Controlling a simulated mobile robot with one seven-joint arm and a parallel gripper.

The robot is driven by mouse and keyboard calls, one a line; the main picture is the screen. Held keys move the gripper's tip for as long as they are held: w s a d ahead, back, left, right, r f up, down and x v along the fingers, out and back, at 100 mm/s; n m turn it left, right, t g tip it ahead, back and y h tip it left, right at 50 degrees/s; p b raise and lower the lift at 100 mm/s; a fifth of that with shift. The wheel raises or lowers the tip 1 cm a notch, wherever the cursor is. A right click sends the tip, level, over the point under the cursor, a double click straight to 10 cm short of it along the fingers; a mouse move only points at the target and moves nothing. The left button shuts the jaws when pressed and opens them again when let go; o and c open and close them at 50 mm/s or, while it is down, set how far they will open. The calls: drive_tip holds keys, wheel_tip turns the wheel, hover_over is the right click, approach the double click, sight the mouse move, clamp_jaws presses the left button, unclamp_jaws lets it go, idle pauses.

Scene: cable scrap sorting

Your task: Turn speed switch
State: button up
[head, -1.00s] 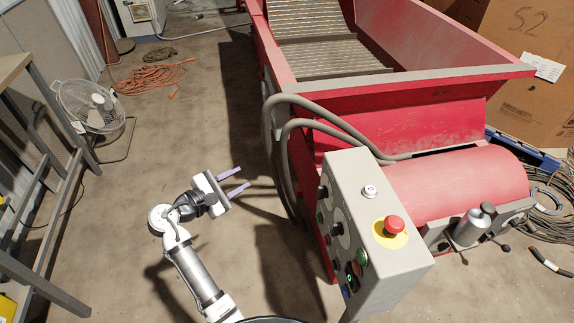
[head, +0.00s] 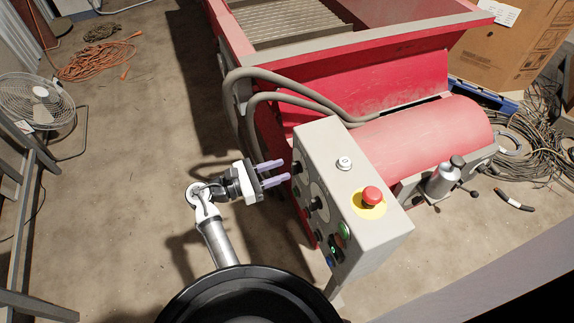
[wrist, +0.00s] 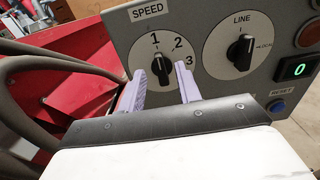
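The speed switch (wrist: 162,66) is a black rotary knob on a white round dial marked 1, 2, 3 under a SPEED label; its knob points near 1 in the wrist view. My gripper (wrist: 161,88) is open, its two pale purple fingers apart, one on each side of the knob in the picture. I cannot tell whether they touch it. In the head view my gripper (head: 278,172) is at the left face of the grey control box (head: 385,240), with the fingertips close to the panel. The speed knob is hard to make out there.
The LINE switch (wrist: 241,51) is right of the speed dial, with a green lit display (wrist: 297,68) and blue RESET button (wrist: 277,106) beyond. A red emergency stop (head: 371,195) tops the box. Grey hoses (head: 290,85) run behind it. Open floor (head: 130,180) lies left.

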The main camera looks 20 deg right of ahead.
sight(292, 167)
drive_tip(key=shift+d, duration=1.6)
clamp_jaws()
